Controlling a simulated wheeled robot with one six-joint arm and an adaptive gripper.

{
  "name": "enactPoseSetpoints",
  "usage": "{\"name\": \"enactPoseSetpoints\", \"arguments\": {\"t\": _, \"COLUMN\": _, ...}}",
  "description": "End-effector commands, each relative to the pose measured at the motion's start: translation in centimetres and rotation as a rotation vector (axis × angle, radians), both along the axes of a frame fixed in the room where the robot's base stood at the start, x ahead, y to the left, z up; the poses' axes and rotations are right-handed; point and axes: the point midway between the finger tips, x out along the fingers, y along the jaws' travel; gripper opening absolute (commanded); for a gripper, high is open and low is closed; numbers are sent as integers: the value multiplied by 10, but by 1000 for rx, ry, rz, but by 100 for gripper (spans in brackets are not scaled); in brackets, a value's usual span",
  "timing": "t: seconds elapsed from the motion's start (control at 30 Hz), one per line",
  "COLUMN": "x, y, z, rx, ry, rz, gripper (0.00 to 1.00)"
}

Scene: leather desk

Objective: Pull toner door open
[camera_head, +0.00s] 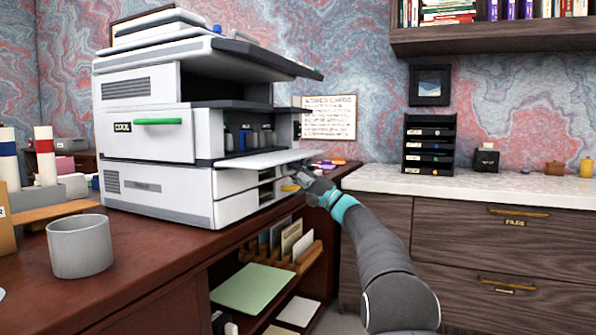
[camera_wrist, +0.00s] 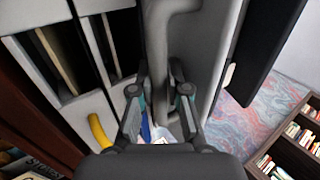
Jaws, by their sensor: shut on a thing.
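The white printer (camera_head: 150,185) stands on the desk. Its toner door (camera_head: 270,159) hangs out almost level below an open bay with several dark toner bottles (camera_head: 248,138). My gripper (camera_head: 303,174) is at the door's outer right end, just under its edge. In the wrist view the door is a pale panel (camera_wrist: 218,45) with a grey curved handle (camera_wrist: 157,40). My gripper (camera_wrist: 162,100) has its fingers on either side of the handle's lower end and is shut on it. The exact contact is partly hidden by the fingers.
Below the door are slots with a yellow handle (camera_wrist: 98,130). A grey cup (camera_head: 80,248) stands at the desk's front left. An open shelf with a card rack (camera_head: 285,262) lies under the desk top. A wooden cabinet (camera_head: 470,240) stands to the right.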

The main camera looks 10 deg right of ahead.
Motion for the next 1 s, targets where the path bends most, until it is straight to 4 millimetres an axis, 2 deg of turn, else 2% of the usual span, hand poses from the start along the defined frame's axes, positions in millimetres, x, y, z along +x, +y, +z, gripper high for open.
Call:
{"name": "enactPoseSetpoints", "arguments": {"t": 0.4, "x": 0, "y": 1, "z": 1, "rx": 3, "ry": -5, "rz": 3, "gripper": 0}}
{"name": "enactPoseSetpoints", "arguments": {"t": 0.43, "x": 0, "y": 1, "z": 1, "rx": 3, "ry": -5, "rz": 3, "gripper": 20}}
{"name": "enactPoseSetpoints", "arguments": {"t": 0.5, "x": 0, "y": 1, "z": 1, "rx": 3, "ry": -5, "rz": 3, "gripper": 37}}
{"name": "enactPoseSetpoints", "arguments": {"t": 0.53, "x": 0, "y": 1, "z": 1, "rx": 3, "ry": -5, "rz": 3, "gripper": 41}}
{"name": "enactPoseSetpoints", "arguments": {"t": 0.83, "x": 1, "y": 4, "z": 0, "rx": 3, "ry": -3, "rz": 5, "gripper": 41}}
{"name": "enactPoseSetpoints", "arguments": {"t": 1.0, "x": -4, "y": -4, "z": -5, "rx": 2, "ry": -2, "rz": 4, "gripper": 41}}
